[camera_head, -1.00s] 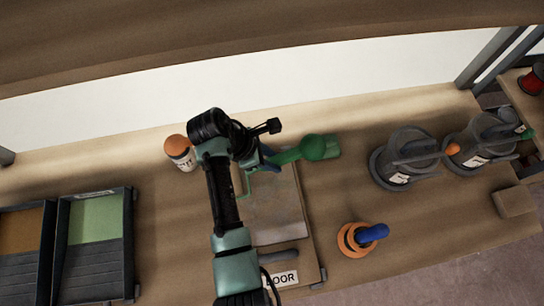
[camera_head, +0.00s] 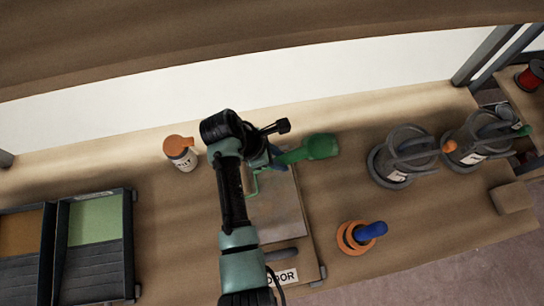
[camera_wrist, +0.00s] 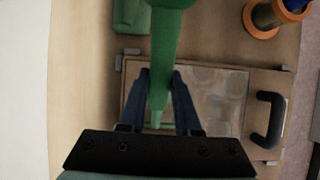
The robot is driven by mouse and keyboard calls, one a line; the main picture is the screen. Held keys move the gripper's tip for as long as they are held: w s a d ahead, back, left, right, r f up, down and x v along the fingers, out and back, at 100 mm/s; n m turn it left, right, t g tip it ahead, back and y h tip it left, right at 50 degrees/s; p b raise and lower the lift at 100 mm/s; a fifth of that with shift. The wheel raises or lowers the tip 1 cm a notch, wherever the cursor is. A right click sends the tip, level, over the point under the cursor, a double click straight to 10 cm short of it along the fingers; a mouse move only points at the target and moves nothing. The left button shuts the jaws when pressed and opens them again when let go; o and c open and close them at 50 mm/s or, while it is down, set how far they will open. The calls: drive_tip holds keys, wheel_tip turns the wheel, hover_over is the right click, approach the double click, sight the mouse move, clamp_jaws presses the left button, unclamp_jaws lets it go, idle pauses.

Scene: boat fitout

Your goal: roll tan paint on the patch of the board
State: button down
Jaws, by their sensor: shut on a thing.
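My gripper (camera_head: 273,160) is shut on the green handle (camera_head: 293,156) of a roller, above the upper part of the board. In the wrist view, my blue fingers (camera_wrist: 161,95) close on either side of this green handle (camera_wrist: 163,55). A thin green frame (camera_head: 252,187) shows beside my arm; the roller's head is hidden. The board (camera_head: 305,222) has a greyish, faintly blotched patch (camera_head: 278,212), partly covered by my arm; the patch also shows in the wrist view (camera_wrist: 218,95). A tray with brown-tan paint (camera_head: 22,232) is at far left, beside a light green paint tray (camera_head: 96,218).
An orange-capped bottle (camera_head: 181,153) stands left of my arm. Two grey pots (camera_head: 402,158) (camera_head: 478,142) stand at right. An orange ring holder with a blue handle (camera_head: 360,236) is right of the board. A green block (camera_wrist: 130,15) lies beyond the board.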

drive_tip(key=shift+d, duration=0.15)
drive_tip(key=shift+s+a+f, duration=0.1)
drive_tip(key=shift+s+a, duration=0.1)
drive_tip(key=shift+a, duration=0.4)
drive_tip(key=shift+s+a, duration=0.15)
drive_tip(key=shift+a, duration=0.45)
wheel_tip(320, 180, up, 8)
drive_tip(key=p, duration=0.9)
drive_tip(key=shift+p, duration=0.3)
